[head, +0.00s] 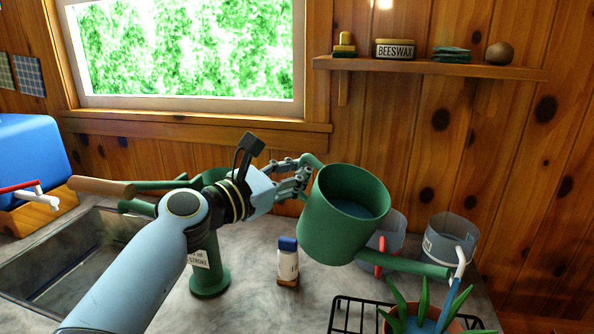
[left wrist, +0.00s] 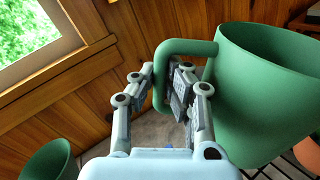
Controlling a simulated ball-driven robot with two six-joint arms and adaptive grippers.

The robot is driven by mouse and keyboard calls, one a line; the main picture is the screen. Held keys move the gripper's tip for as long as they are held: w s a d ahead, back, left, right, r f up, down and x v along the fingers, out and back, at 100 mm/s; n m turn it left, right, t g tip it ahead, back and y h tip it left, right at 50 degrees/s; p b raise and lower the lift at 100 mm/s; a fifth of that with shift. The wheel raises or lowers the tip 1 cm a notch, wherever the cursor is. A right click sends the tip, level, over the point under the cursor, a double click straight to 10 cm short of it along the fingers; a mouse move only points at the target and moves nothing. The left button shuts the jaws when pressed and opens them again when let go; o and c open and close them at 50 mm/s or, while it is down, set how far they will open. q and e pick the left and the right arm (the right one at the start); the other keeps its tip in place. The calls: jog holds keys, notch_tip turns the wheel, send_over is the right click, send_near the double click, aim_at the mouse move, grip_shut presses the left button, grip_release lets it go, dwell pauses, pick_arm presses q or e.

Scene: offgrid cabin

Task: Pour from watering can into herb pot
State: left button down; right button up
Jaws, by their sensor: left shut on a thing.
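The green watering can (head: 335,228) is held up off the counter, tilted to the right, with blue water visible inside. My left gripper (head: 300,175) is shut on its handle (left wrist: 172,47), and the can body (left wrist: 262,95) is just right of the fingers in the left wrist view. The spout (head: 405,264) points right, its tip above the terracotta herb pot (head: 455,327). A blue streak, seemingly water, runs from near the tip down to the pot, where a blue patch shows among the green leaves (head: 397,300). The pot's lower part is cut off by the frame.
A black wire rack (head: 345,315) is by the pot. Two clear containers (head: 450,240) stand behind the spout. A blue-capped bottle (head: 288,262) and green hand pump (head: 209,280) stand on the counter; the sink (head: 60,250) is left.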

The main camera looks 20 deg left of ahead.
pick_arm(q)
jog(key=shift+r, duration=0.1)
dwell(0.3)
jog(key=shift+d+r, duration=0.1)
jog(key=shift+r, duration=0.1)
jog(key=shift+r+p, duration=0.1)
jog(key=shift+p, duration=0.25)
dwell(0.3)
jog(key=shift+r, duration=0.1)
dwell(0.6)
jog(key=shift+d+r+m+p, duration=0.1)
jog(key=shift+r+m+p, duration=0.1)
jog(key=shift+m+p, duration=0.15)
dwell(0.4)
jog(key=shift+s+r, duration=0.1)
jog(key=shift+r, duration=0.1)
dwell(0.6)
